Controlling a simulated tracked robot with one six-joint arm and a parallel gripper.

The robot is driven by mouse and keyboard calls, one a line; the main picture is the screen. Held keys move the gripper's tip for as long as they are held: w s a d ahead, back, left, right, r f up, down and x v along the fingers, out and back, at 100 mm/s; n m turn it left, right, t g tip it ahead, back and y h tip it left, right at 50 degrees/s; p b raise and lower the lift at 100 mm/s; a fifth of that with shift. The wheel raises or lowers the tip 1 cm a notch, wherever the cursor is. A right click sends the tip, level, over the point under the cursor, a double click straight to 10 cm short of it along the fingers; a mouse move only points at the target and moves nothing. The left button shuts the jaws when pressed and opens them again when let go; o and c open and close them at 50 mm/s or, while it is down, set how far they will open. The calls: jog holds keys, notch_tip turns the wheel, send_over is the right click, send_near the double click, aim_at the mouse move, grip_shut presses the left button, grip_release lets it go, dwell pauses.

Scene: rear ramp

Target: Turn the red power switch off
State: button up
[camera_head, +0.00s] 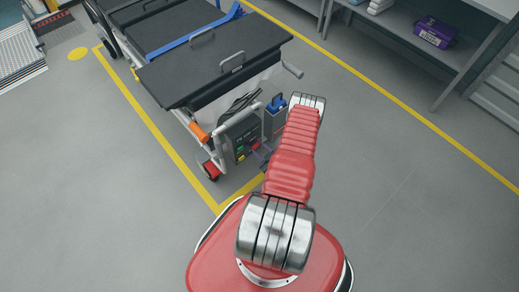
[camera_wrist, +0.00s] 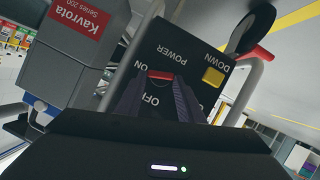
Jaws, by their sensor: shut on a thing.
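The red power switch (camera_wrist: 160,75) sits on a black control panel (camera_wrist: 150,45) in the wrist view, below the word POWER and near the ON and OFF labels. My gripper (camera_wrist: 159,82) has its two dark fingers at the panel, one on each side of the switch, and is shut on it. The fingers hide the switch's ends, so its exact setting is hard to read. In the head view the control panel (camera_head: 243,138) is on the end of the wheeled stretcher, and my red arm reaches beside it.
A yellow button (camera_wrist: 213,76) by the word DOWN is right of the switch. A grey Kavrota box (camera_wrist: 80,50) stands left of the panel. The stretcher (camera_head: 165,85) has metal rails and an orange grip (camera_head: 198,132). Open floor lies to the right, before a shelf (camera_head: 400,30).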

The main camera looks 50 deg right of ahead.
jog(key=shift+w+a+f+n+h, duration=0.1)
jog(key=shift+a+n+h, duration=0.15)
jog(key=shift+n+h, duration=0.25)
jog(key=shift+a+f+n+h, duration=0.1)
jog(key=shift+a+n+h, duration=0.15)
jog(key=shift+n, duration=0.45)
jog(key=n, duration=0.1)
jog(key=n+h, duration=0.1)
jog(key=shift+a+f+n+h, duration=0.2)
jog(key=shift+f+n+h, duration=0.05)
jog(key=shift+n, duration=0.05)
jog(key=n+t+h, duration=0.1)
jog(key=n, duration=0.2)
jog(key=f+n+h, duration=0.1)
jog(key=n, duration=0.1)
jog(key=shift+w+a+n+t, duration=0.1)
jog(key=shift+a+n+t, duration=0.1)
jog(key=shift+n+t, duration=0.2)
jog(key=o, duration=1.1)
jog(key=shift+d, duration=0.1)
jog(key=shift+c, duration=0.2)
jog(key=shift+r, duration=0.1)
jog(key=shift+d+r, duration=0.1)
